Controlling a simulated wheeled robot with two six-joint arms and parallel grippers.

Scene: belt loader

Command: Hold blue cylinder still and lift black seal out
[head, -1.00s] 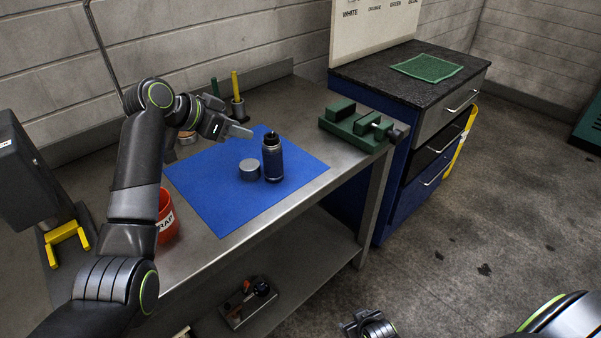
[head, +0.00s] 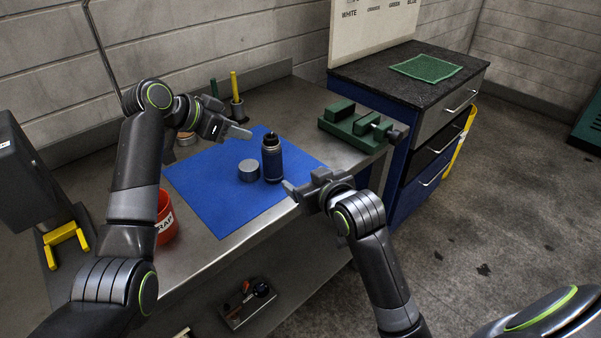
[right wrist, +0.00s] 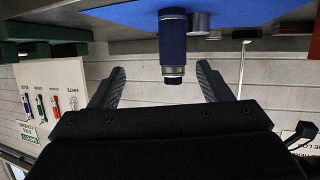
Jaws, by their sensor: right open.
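The blue cylinder (head: 272,165) stands upright on the blue mat (head: 210,193), with the black seal (head: 271,138) at its top. In the right wrist view the cylinder (right wrist: 172,42) appears upside down, with the black seal (right wrist: 173,76) at its lower end. My left gripper (head: 239,132) is behind and left of the cylinder, apart from it; its finger gap is not clear. My right gripper (head: 305,188) is open and empty at the mat's front right edge. In its wrist view, the cylinder shows between the spread fingers (right wrist: 160,88), further off.
A grey round part (head: 249,170) stands close left of the cylinder. A green vise (head: 355,127) is at the bench's right end. An orange-red bin (head: 166,220) is at the front left. A holder with pens (head: 237,108) stands at the back.

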